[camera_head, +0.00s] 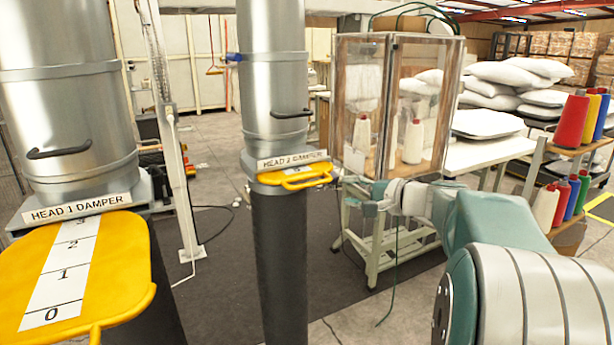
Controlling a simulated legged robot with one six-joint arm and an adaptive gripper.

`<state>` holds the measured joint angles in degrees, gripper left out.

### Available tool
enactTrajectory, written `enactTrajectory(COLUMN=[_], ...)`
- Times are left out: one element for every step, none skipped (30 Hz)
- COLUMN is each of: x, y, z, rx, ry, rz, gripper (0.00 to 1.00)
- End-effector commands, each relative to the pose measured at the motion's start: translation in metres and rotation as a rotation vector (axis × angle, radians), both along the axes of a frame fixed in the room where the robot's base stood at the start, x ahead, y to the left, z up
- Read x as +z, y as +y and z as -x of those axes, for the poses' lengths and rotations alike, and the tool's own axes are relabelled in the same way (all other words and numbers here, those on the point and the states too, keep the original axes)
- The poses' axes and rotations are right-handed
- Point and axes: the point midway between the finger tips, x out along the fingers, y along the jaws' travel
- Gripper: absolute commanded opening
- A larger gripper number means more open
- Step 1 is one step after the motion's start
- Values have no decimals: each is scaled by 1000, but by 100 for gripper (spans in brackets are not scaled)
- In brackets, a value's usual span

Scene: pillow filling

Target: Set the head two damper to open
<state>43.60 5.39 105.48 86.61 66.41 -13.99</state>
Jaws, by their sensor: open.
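The head 2 damper is a yellow slide plate (297,177) with a looped handle, under the white "HEAD 2 DAMPER" label (292,160) on a metal duct (272,80). Only a short part of the plate sticks out, and its scale marks are too small to read. My arm reaches in from the lower right. My gripper (345,181) is open, small in view, just right of the yellow handle. I cannot tell whether it touches the handle; nothing shows held in it.
At left, the head 1 damper's yellow plate (125,265) sticks far out, its scale showing. A pale post (177,150) stands between the ducts. A clear-sided cabinet (345,110), white table (500,149) and thread cones (572,120) stand at right.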

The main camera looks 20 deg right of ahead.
Motion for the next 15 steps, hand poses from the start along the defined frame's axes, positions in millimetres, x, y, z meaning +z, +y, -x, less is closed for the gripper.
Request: enactTrajectory(x=[2,2,2,2,1,0,-1,-2,-4,-5,-7,-9,-10,-10,-12], y=[-3,-3,-1,0,3,5,6,8,11,12,13,16,18,21,23], z=[-1,-2,-4,-7,-9,-14,-19,-23,-30,-35,-41,-47,-52,-57,-64], rx=[-7,-9,-9,-8,-6,-5,-5,-4,-3,-4,-3,-3,-4,-3,-3], ry=[-8,-12,-13,-13,-12,-11,-11,-11,-10,-10,-10,-10,-9,-9,-10], rz=[-7,-9,-9,-8,-8,-8,-8,-9,-11,-11,-11,-12,-10,-10,-12], gripper=[51,51,51,51,51,51,51,51,51,51,51,51,51,51,51])
